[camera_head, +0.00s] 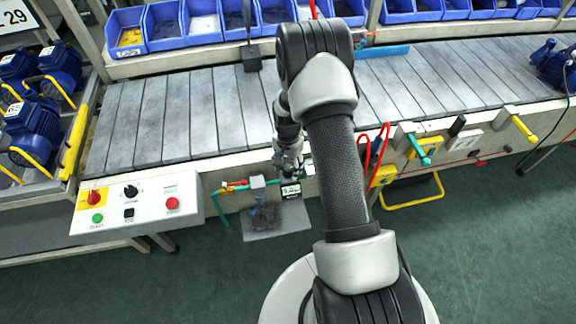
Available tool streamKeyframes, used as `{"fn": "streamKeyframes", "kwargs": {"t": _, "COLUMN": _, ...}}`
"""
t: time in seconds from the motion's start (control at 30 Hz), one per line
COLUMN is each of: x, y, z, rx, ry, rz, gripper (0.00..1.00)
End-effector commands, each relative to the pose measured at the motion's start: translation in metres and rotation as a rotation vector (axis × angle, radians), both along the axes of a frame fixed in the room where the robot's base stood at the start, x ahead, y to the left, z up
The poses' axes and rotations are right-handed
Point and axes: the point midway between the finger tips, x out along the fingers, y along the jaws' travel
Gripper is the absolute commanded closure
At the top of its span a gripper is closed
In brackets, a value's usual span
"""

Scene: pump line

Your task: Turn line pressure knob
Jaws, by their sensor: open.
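My gripper (290,172) is open and points down at the front edge of the conveyor, partly hidden by my arm. Just below it is a small display (290,191) with dark digits, beside a teal pipe (216,207) with a grey box (257,182) and small red and yellow fittings (234,185). A line pressure knob cannot be made out clearly there; my gripper and arm cover part of this spot. At the left, a light control panel (150,202) carries a red knob on a yellow plate (93,197) and a black knob (131,191); their labels are too small to read.
The slatted conveyor (170,115) runs across behind, with blue bins (202,20) above it. Blue pumps (35,125) stand in a rack at left. Teal (418,150) and yellow (524,128) handles and red-handled pliers (372,150) are right of my arm.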

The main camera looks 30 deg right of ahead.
Motion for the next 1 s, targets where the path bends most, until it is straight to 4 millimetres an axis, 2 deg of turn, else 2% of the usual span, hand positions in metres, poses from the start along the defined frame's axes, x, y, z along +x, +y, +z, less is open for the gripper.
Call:
{"fn": "streamKeyframes", "kwargs": {"t": 0.17, "x": 0.001, "y": 0.000, "z": 0.021, "rx": -0.001, "ry": -0.004, "rz": 0.000, "gripper": 0.51}}
{"fn": "streamKeyframes", "kwargs": {"t": 0.4, "x": 0.001, "y": 0.000, "z": 0.073, "rx": -0.002, "ry": -0.005, "rz": 0.000, "gripper": 0.51}}
{"fn": "streamKeyframes", "kwargs": {"t": 0.6, "x": 0.001, "y": 0.000, "z": 0.106, "rx": -0.001, "ry": -0.004, "rz": 0.000, "gripper": 0.51}}
{"fn": "streamKeyframes", "kwargs": {"t": 0.77, "x": 0.000, "y": 0.000, "z": 0.118, "rx": 0.000, "ry": -0.001, "rz": 0.000, "gripper": 0.51}}
{"fn": "streamKeyframes", "kwargs": {"t": 1.0, "x": 0.000, "y": 0.000, "z": 0.119, "rx": 0.000, "ry": 0.000, "rz": 0.000, "gripper": 0.51}}
